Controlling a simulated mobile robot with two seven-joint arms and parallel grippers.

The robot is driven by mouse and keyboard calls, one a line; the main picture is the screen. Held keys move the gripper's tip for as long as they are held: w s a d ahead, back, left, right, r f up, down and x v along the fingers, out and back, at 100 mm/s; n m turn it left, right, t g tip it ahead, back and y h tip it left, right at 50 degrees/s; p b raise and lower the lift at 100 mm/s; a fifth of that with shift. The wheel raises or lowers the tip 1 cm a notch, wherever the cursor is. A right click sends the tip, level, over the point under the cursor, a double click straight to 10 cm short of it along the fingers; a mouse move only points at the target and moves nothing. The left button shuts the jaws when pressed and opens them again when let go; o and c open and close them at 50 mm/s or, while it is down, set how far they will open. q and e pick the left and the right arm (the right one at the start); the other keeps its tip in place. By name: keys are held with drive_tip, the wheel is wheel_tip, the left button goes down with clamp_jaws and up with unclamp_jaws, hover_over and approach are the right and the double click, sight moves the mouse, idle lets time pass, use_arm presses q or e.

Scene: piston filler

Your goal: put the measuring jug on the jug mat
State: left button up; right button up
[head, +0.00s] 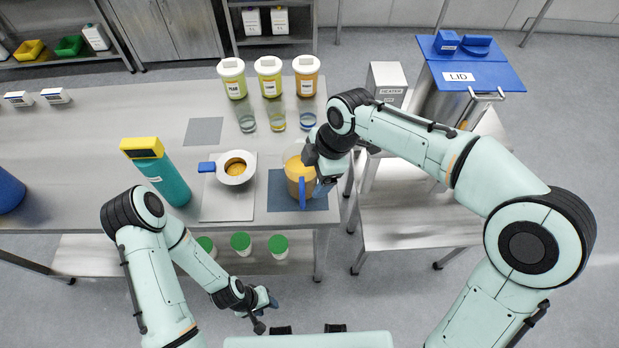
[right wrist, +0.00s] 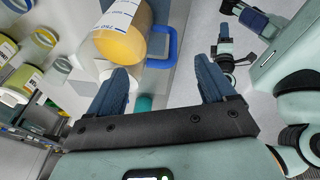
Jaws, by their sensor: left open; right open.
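The measuring jug (head: 294,167) holds an orange-yellow liquid and has a blue handle. It stands upright on the dark blue-grey jug mat (head: 281,196) at the table's right front corner. In the right wrist view the jug (right wrist: 122,42) is beyond my fingertips, with its blue handle (right wrist: 172,45) toward the space between them. My right gripper (head: 318,178) is beside the jug, partly hidden by its own wrist; its fingers (right wrist: 168,82) are apart with nothing between them. My left gripper (head: 263,308) is open and empty, low in front of the table.
Small glasses (head: 278,121) and labelled tubs (head: 268,78) stand behind. A blue lid (head: 470,72) is at right.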

drive_tip(key=v, duration=0.6)
drive_tip(key=shift+r+p, duration=0.3)
